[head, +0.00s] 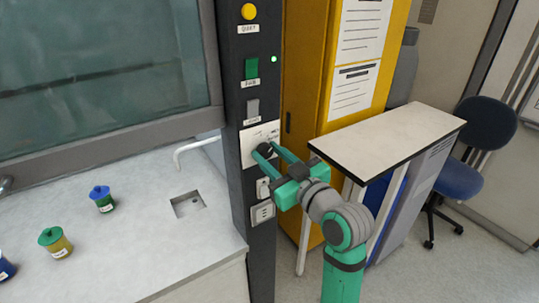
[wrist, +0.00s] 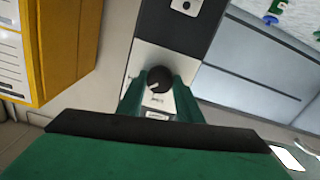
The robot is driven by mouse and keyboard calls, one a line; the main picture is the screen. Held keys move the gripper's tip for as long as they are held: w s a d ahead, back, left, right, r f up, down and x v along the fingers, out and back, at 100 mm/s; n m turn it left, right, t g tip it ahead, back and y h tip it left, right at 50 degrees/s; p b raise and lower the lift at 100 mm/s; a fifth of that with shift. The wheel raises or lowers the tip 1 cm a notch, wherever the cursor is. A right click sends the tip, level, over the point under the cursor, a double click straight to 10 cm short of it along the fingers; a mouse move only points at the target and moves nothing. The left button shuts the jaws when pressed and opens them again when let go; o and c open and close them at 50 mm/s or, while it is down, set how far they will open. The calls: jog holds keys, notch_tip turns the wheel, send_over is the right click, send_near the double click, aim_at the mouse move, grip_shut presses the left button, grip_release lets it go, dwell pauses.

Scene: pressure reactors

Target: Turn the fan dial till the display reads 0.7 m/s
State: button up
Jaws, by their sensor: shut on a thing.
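The fan dial (wrist: 158,79) is a round black knob with a white pointer mark, on a pale plate (wrist: 147,56) fixed to the dark post. In the wrist view my gripper (wrist: 160,90) has its green fingers on either side of the dial, shut on it. In the head view my gripper (head: 266,153) reaches the same plate (head: 262,133) from the right, and its fingers partly hide the dial (head: 264,148). The pointer mark points to the lower left in the wrist view. A small display (wrist: 157,115) sits below the dial, and its reading is too small to make out.
The post carries a yellow button (head: 249,11), a green switch (head: 251,69), a grey switch (head: 253,108) and sockets (head: 262,212). A fume hood with a white worktop (head: 140,235) and several small vessels is on the left. A yellow cabinet (head: 315,100) and a small table (head: 390,138) stand on the right.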

jog(key=m, duration=0.4)
jog(key=shift+m, duration=0.3)
jog(key=m, duration=0.3)
jog(key=shift+w+m, duration=0.1)
jog(key=shift+m, duration=0.2)
jog(key=shift+d, duration=0.1)
jog(key=shift+m, duration=0.4)
jog(key=o, duration=1)
jog(key=shift+o, duration=0.2)
